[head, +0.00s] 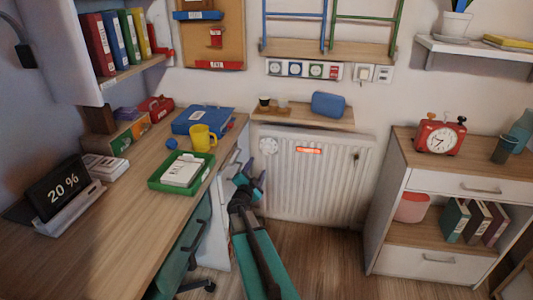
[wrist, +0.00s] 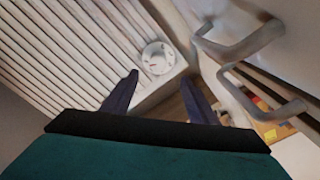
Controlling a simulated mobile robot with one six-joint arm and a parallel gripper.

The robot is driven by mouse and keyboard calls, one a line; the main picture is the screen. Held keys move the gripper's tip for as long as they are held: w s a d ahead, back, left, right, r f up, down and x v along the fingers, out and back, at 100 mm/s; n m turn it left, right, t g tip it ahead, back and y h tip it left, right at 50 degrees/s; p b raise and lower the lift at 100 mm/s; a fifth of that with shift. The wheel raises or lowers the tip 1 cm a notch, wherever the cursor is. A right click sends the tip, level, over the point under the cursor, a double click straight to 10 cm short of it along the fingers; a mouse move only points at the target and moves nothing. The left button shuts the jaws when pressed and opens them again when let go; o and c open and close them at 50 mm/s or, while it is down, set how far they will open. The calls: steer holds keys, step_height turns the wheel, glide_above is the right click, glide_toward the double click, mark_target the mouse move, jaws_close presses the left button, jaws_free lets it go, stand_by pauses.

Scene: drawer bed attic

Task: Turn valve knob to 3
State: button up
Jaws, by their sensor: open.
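The valve knob (head: 268,146) is a round white dial at the upper left corner of the white radiator (head: 318,180) in the head view. It also shows in the wrist view (wrist: 158,58), with small red and dark marks on its face too small to read. My gripper (head: 253,174) is below and slightly left of the knob in the head view. In the wrist view my gripper (wrist: 159,78) is open, with its two dark fingers apart and the knob beyond the tips, roughly between them. Nothing is held, and contact with the knob does not show.
The wooden desk (head: 115,215) with a green tray (head: 207,173) is close on the left. Grey drawer handles (wrist: 240,42) are close on the right in the wrist view. A small shelf (head: 305,116) sits above the radiator. Floor is free in front of the radiator.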

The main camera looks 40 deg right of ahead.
mark_target(266, 151)
steer(key=shift+d, duration=0.3)
steer(key=shift+b+x, duration=0.6)
steer(key=shift+x, duration=6.25)
steer(key=shift+s, duration=0.15)
steer(key=c, duration=1.1)
steer(key=shift+o, duration=0.2)
steer(key=shift+a, duration=0.35)
steer(key=shift+d+r, duration=0.1)
steer(key=shift+d, duration=0.1)
steer(key=shift+d+r+p, duration=0.1)
steer(key=shift+d+p, duration=0.2)
steer(key=shift+p, duration=0.15)
